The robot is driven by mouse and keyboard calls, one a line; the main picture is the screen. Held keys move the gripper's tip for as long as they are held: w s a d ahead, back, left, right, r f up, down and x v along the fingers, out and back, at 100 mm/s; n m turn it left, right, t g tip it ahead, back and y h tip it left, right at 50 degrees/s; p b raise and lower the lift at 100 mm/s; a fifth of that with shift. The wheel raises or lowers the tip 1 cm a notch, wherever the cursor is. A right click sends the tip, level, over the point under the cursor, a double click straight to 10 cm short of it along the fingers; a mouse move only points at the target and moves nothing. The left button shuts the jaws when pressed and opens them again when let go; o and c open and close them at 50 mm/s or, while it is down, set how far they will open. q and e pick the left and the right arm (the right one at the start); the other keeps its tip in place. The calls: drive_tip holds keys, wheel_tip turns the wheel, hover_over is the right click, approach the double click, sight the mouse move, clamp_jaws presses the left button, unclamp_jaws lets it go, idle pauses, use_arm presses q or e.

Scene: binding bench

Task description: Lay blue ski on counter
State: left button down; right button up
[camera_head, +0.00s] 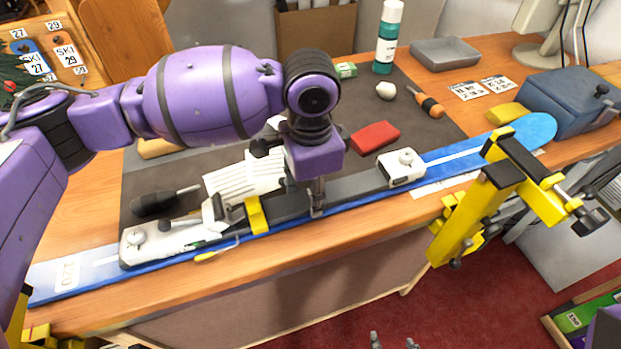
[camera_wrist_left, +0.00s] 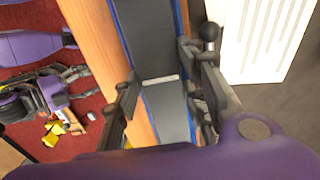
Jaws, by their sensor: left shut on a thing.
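The long blue ski (camera_head: 465,154) lies along the front of the wooden counter (camera_head: 283,257), its rounded tip at the right and its "120" end at the left. It carries a black rail with white binding parts. My left gripper (camera_head: 316,208) points down and is shut on the ski's middle, between the yellow piece and the white toe part. In the left wrist view, its fingers (camera_wrist_left: 160,100) straddle the dark rail. I cannot tell whether the ski touches the counter everywhere. What seem to be my right gripper's fingertips (camera_head: 393,342) show apart and empty at the bottom edge.
A yellow clamp (camera_head: 460,222) stands at the front edge, overlapping the ski in view. Behind the ski on the dark mat are a red block (camera_head: 375,137), a screwdriver (camera_head: 165,201) and a white ribbed piece (camera_head: 245,173). A blue box (camera_head: 570,100) stands near the tip.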

use_arm(q)
drive_tip(key=shift+r, duration=0.15)
drive_tip(key=c, duration=1.1)
unclamp_jaws()
drive_tip(key=shift+f, duration=0.2)
drive_tip(key=shift+r, duration=0.1)
wheel_tip(320, 180, up, 12)
drive_tip(key=p, duration=0.1)
